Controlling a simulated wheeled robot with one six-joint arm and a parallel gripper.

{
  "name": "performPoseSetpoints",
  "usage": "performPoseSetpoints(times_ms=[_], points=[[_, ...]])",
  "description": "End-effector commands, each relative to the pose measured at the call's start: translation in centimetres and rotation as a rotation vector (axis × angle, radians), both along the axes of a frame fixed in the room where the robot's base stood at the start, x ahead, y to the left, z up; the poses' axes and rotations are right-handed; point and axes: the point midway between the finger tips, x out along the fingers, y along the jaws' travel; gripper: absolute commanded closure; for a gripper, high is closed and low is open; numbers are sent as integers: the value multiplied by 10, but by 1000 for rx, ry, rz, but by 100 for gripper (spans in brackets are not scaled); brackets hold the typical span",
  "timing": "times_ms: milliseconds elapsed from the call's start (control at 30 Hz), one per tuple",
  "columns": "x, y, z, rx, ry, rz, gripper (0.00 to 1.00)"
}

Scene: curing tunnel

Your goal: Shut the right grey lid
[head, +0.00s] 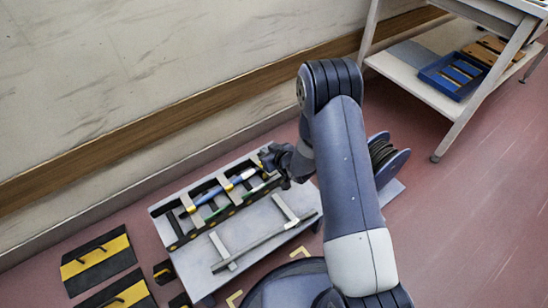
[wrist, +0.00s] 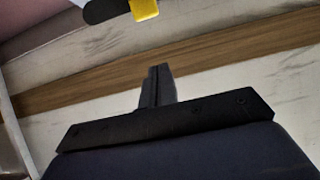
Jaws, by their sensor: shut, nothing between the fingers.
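A low grey bench (head: 190,262) carries a long dark trough (head: 176,226) with coloured pieces in it, blue, white, yellow and green. Grey cross strips (head: 190,204) lie over the trough. A grey bar frame (head: 262,244) with two short arms lies flat on the bench in front of it. I cannot tell which grey part is the right lid; the trough's right end is hidden by my arm. My gripper (head: 272,160) is at the trough's far right end, and I cannot tell whether it touches. In the wrist view its fingers (wrist: 158,75) are together and empty.
Black-and-yellow blocks (head: 97,262) lie on the floor at left. A dark cable reel (head: 385,158) stands right of my arm. A white shelf table (head: 425,88) with a blue tray (head: 437,82) is at upper right. The wall runs behind the bench; the floor at right is clear.

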Motion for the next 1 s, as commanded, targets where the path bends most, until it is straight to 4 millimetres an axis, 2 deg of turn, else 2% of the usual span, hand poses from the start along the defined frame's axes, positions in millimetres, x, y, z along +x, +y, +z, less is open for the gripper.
performPoseSetpoints(times_ms=[33,133,200,333,867,1000], points=[[8,6,-10,0,0,2,100],[21,15,-19,0,0,1,100],[14,10,-33,-1,4,-1,100],[11,7,-46,0,2,-1,100],[8,5,-52,-1,1,-1,100],[5,3,-59,-1,2,-1,100]])
